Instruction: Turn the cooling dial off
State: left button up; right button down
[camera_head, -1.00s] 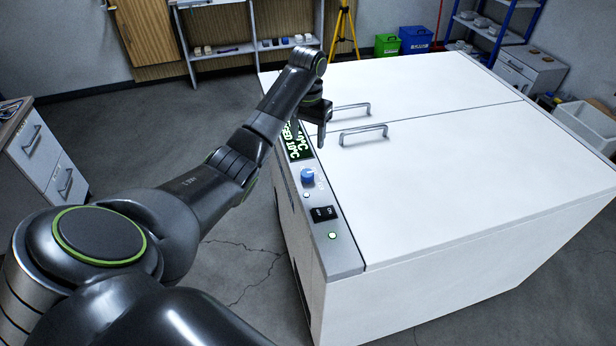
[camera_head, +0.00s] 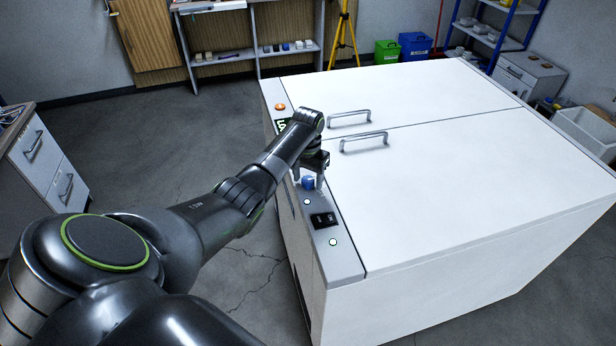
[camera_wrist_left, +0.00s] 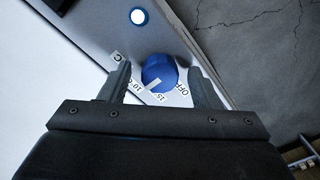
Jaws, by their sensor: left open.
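The cooling dial (camera_head: 308,182) is a blue knob on the grey control strip along the left edge of a white chest unit. In the left wrist view the blue dial (camera_wrist_left: 159,73) shows a white pointer mark, with printed labels "10", "15" and "OFF" around it. The pointer is toward the "15" side, not at "OFF". My left gripper (camera_head: 308,178) is over the dial from above. In the wrist view my left gripper (camera_wrist_left: 160,82) is open, with one finger on each side of the dial; I cannot tell whether they touch it. My right gripper is not in view.
The white chest (camera_head: 450,170) has two lid handles (camera_head: 364,142) near the strip. A black rocker switch (camera_head: 323,220) and a green light (camera_head: 333,242) sit nearer me on the strip. An orange button (camera_head: 280,107) is at its far end. Cracked floor lies left of the chest.

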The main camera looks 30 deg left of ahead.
pick_arm(q)
jog(key=c, duration=1)
